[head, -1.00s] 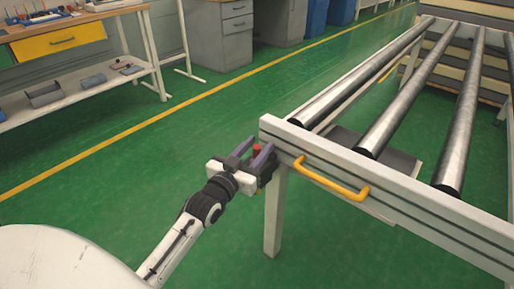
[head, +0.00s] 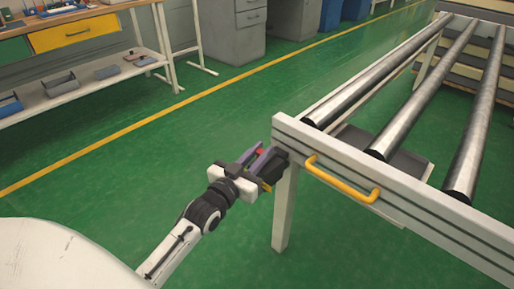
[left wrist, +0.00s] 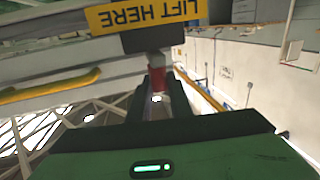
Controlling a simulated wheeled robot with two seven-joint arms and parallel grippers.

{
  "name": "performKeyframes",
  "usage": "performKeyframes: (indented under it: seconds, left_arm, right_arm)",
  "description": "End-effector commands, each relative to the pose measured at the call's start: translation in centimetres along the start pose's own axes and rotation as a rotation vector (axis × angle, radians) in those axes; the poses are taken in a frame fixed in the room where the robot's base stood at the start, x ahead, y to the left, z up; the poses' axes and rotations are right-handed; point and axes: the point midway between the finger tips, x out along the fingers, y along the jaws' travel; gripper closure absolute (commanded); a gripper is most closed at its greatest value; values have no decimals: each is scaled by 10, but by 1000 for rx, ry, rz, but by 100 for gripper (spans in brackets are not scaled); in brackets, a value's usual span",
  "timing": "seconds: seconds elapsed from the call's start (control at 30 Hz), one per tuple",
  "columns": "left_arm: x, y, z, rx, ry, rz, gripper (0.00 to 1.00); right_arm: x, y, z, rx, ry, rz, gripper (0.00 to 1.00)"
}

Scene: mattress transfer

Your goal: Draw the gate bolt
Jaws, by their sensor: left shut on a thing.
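The red bolt knob (head: 260,152) is between the fingers of my left gripper (head: 262,158), at the left end of the pale gate beam (head: 335,168). The left gripper is shut on the knob. In the left wrist view the red knob (left wrist: 157,83) shows upright between the dark fingers, with a pale collar and a dark block (left wrist: 152,39) above it. How far the bolt is drawn is hidden. My right gripper is not in view.
A yellow handle (head: 342,180) is on the beam's front. Steel rollers (head: 415,95) run back behind it. A yellow "LIFT HERE" label (left wrist: 143,14) is upside down in the wrist view. A workbench (head: 85,95) stands left. Green floor between is clear.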

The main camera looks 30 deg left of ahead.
Motion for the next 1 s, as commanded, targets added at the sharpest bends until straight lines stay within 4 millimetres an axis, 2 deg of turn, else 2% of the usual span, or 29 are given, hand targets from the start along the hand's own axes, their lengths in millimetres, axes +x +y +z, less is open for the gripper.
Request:
performKeyframes:
  seconds: [0.03, 0.07, 0.17, 0.43, 0.57, 1.0]
  left_arm:
    - [-2, -1, 2, 2, -3, -1, 100]
    - [-2, -1, 2, 2, -3, -2, 80]
    - [-2, -1, 2, 2, -3, -2, 63]
    - [-2, -1, 1, 1, -2, -2, 63]
    - [-9, -1, 2, 0, -4, -2, 63]
    - [-87, -1, 2, 1, -6, -2, 63]
  right_arm:
    - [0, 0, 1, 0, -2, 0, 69]
    - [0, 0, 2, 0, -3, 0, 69]
    - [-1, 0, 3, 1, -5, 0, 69]
    - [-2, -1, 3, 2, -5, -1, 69]
    - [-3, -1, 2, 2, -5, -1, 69]
    - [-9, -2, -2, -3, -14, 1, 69]
